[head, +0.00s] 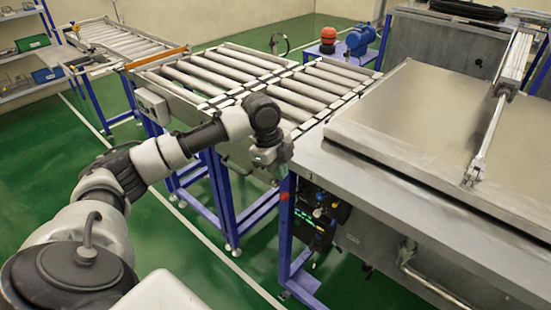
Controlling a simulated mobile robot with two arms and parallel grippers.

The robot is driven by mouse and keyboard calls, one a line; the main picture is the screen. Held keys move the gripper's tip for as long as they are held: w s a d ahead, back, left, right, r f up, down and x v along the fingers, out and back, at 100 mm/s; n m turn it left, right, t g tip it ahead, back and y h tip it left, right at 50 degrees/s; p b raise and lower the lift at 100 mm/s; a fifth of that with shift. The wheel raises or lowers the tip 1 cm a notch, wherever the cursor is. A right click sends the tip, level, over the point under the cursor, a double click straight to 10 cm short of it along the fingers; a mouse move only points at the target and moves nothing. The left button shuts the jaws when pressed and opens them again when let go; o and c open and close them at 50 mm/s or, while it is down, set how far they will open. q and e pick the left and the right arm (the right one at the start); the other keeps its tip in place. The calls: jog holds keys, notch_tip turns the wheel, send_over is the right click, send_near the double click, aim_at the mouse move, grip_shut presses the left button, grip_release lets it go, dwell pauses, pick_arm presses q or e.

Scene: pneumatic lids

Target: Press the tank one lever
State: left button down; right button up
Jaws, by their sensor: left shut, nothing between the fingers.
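The tank (345,150) stands at the right, a steel body whose flat lid (400,105) is down. A pneumatic cylinder (512,62) reaches down to the lid with its rod. A dark control panel (320,212) with small green lights and knobs is on the tank's front, under the top edge. Single levers on it are too small to tell apart. My left gripper (274,181) points down, shut and empty, left of the tank's corner and a little above and left of the panel. Its fingertips are small and dark. My right gripper is out of view.
Roller conveyors (225,68) on blue legs run behind my left arm. A grey box (152,106) is fixed to the conveyor side. A blue tank leg (285,225) stands beside the panel. A pipe handle (435,285) sticks out from the tank front.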

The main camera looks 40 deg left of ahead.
aim_at(286, 195)
pick_arm(q)
jog(key=x, duration=0.4)
jog(key=a+x, duration=0.1)
jog(key=x, duration=0.2)
jog(key=shift+w+a+p, duration=0.1)
jog(key=shift+w+p, duration=0.2)
jog(key=shift+w, duration=0.1)
jog(key=shift+w+f, duration=0.1)
jog(key=shift+f, duration=0.35)
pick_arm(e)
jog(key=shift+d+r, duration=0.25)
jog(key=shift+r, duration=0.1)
pick_arm(q)
jog(key=shift+f, duration=0.1)
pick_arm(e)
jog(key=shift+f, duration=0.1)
